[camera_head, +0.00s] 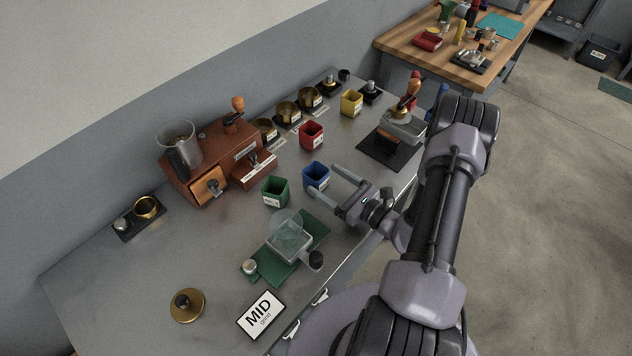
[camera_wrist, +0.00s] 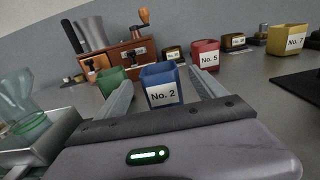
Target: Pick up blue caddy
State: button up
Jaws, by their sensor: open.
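The blue caddy (camera_head: 316,176) is a small square open-topped cup standing upright on the grey bench. In the wrist view the blue caddy (camera_wrist: 161,86) carries a white label reading "No. 2". My gripper (camera_head: 322,181) is open, its two fingers pointing at the caddy from the right. In the wrist view my gripper (camera_wrist: 160,92) shows one finger on each side of the caddy's lower part. I cannot tell whether the fingertips reach past it or touch it.
A green caddy (camera_head: 275,191) stands close left of the blue one. A red caddy (camera_head: 312,134) and a yellow caddy (camera_head: 351,103) stand farther back. A glass vessel on a green base (camera_head: 290,247) stands in front.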

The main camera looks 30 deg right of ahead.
aim_at(324, 179)
jog(key=x, duration=0.3)
jog(key=b+x, duration=0.1)
jog(key=shift+w+a+f, duration=0.1)
jog(key=shift+w+f, duration=0.1)
jog(key=shift+f, duration=0.1)
jog(key=c, duration=1.6)
jog(key=shift+r, duration=0.1)
